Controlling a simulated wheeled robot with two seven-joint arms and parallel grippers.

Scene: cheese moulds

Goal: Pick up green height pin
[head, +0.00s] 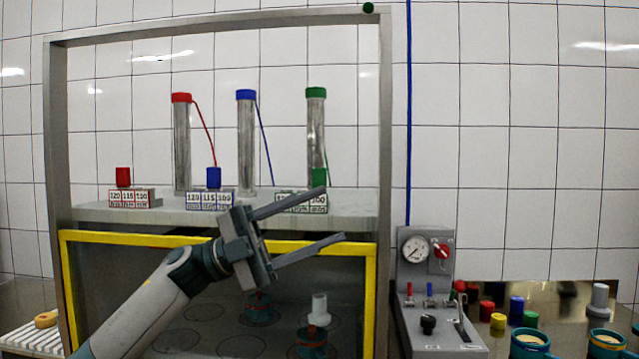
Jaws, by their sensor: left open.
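The green height pin (319,176) stands upright in the right slot of its numbered block (290,202) on the shelf. My left gripper (334,214) reaches in from the left and is open, with nothing between its fingers. The upper fingertip overlaps the front of the green pin's block, just below the pin. The lower fingertip is in front of the yellow frame's top bar. I cannot tell how far the fingers are in front of the block. My right gripper is not in view.
A red pin (123,177) and a blue pin (214,177) stand in similar blocks on the shelf (90,215). Tall metal columns with red (181,98), blue (246,94) and green (316,92) caps stand behind. A yellow frame (371,300) and a gauge panel (415,250) are nearby.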

